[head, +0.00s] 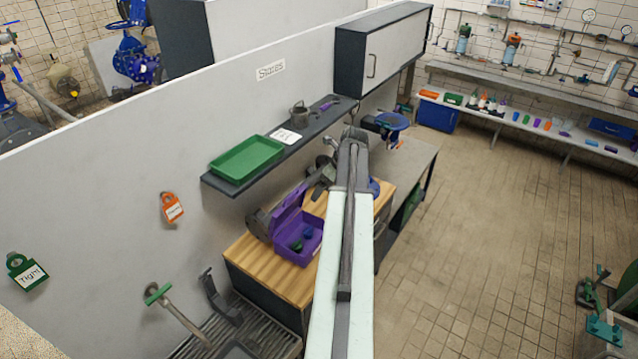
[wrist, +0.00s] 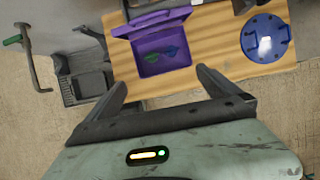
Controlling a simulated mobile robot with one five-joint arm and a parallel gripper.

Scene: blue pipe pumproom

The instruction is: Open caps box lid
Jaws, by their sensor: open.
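The purple caps box (head: 291,252) stands on the wooden bench top, also seen in the wrist view (wrist: 148,70). Its purple lid (head: 287,207) is swung up at the back, tilted open; the lid also shows in the wrist view (wrist: 150,22). A few green and blue caps lie inside the box. My gripper (wrist: 161,82) is open and empty, its two fingers spread in front of the box in the wrist view. It appears apart from the box and lid. In the head view my arm hides part of the bench right of the box.
A round blue lidded thing (wrist: 250,45) with a white label sits on the bench (wrist: 215,55), right of the box. A shelf (head: 222,184) above holds a green tray (head: 247,158). A metal grating (head: 262,335) lies left of the bench.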

